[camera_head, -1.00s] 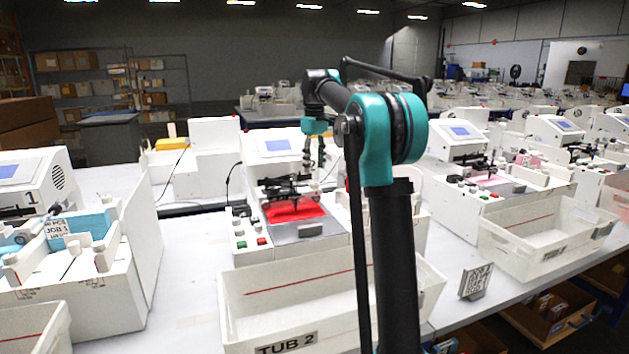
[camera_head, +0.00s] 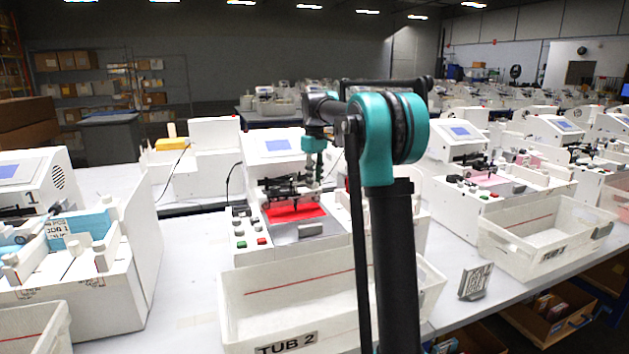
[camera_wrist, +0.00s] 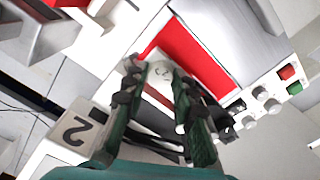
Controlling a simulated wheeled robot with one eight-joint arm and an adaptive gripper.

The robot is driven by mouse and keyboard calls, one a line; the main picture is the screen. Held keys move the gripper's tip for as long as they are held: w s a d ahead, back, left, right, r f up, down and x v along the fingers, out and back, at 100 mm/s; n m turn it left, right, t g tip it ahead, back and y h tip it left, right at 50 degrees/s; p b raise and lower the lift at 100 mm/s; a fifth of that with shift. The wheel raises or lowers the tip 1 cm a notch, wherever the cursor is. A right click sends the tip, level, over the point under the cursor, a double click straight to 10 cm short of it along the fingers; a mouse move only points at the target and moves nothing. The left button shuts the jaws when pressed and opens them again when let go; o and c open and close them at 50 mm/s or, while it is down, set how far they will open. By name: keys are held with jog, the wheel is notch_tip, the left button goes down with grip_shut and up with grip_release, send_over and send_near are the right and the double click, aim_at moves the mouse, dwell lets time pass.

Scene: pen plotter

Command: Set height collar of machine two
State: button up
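Machine two (camera_head: 283,172) is a white plotter with a blue screen, a red sheet (camera_head: 296,213) on its bed and a black pen carriage (camera_head: 285,190) above it. My gripper (camera_head: 314,180) hangs by the right end of the carriage. In the wrist view its two dark green fingers (camera_wrist: 158,72) are spread apart. A small pale round part (camera_wrist: 160,72), possibly the height collar, lies between the fingertips, with gaps on both sides. The wrist view also shows the red sheet (camera_wrist: 205,58) and a "2" label (camera_wrist: 76,130). Whether the fingertips are level with the round part I cannot tell.
A white bin marked TUB 2 (camera_head: 300,275) stands in front of machine two. Buttons and knobs (camera_head: 240,228) line the machine's left front. Machine one (camera_head: 80,255) is at the left, another plotter (camera_head: 485,185) at the right. A small sign stand (camera_head: 475,281) is on the table.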

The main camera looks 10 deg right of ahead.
grip_shut()
jog(key=shift+m, duration=0.3)
jog(key=m, duration=1.1)
jog(key=shift+m, duration=0.3)
dwell(0.3)
jog(key=o, duration=0.7)
grip_release()
